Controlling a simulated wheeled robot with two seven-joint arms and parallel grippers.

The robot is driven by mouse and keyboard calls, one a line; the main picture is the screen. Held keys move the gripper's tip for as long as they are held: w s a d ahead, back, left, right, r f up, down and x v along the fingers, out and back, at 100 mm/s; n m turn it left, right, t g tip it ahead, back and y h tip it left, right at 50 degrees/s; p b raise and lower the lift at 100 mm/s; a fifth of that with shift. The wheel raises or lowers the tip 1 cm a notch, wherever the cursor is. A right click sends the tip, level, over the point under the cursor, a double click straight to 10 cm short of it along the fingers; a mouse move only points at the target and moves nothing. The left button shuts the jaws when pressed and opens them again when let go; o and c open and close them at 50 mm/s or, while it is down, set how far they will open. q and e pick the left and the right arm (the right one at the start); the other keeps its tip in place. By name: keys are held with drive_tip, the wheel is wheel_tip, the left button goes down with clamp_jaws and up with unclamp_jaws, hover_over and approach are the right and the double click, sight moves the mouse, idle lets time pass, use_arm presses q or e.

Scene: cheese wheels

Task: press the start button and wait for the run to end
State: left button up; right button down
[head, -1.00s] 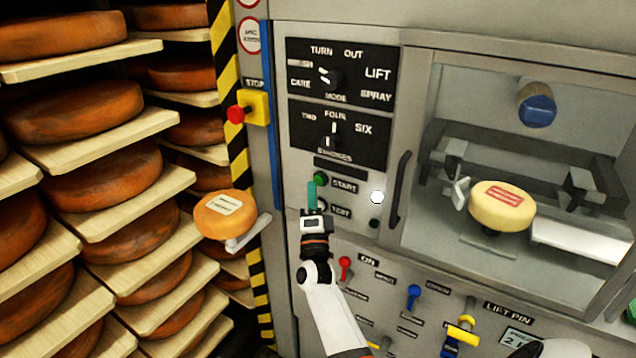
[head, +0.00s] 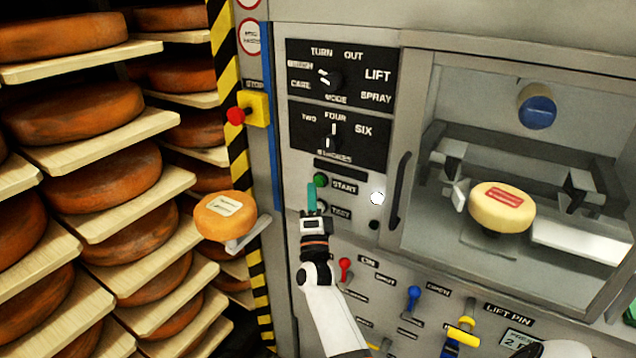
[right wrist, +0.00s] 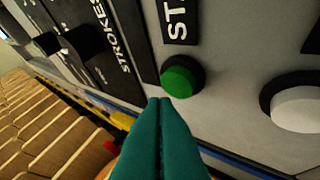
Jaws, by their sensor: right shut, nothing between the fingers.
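The green start button (head: 320,180) is on the grey machine panel, left of the "START" label. It also shows in the right wrist view (right wrist: 182,78), round in a dark ring. My right gripper (head: 312,188) has teal fingers, shut and empty, with the tips just below the button in the head view. In the right wrist view the fingertips (right wrist: 158,100) appear close to the button's rim; I cannot tell whether they touch. A pale yellow cheese wheel (head: 502,207) with a red label sits behind the machine's window. My left gripper is not recognisable in view.
A red stop button (head: 237,115) is on a yellow box at left. A dark door handle (head: 400,190) and a lit white lamp (head: 377,197) are right of the start button. Coloured levers (head: 413,295) are below. Shelves of cheese wheels (head: 95,180) fill the left.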

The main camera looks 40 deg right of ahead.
drive_tip(key=shift+d, duration=0.2)
idle(0.7)
drive_tip(key=shift+w+d+b, duration=0.15)
drive_tip(key=shift+d+b, duration=0.05)
drive_tip(key=shift+b, duration=0.1)
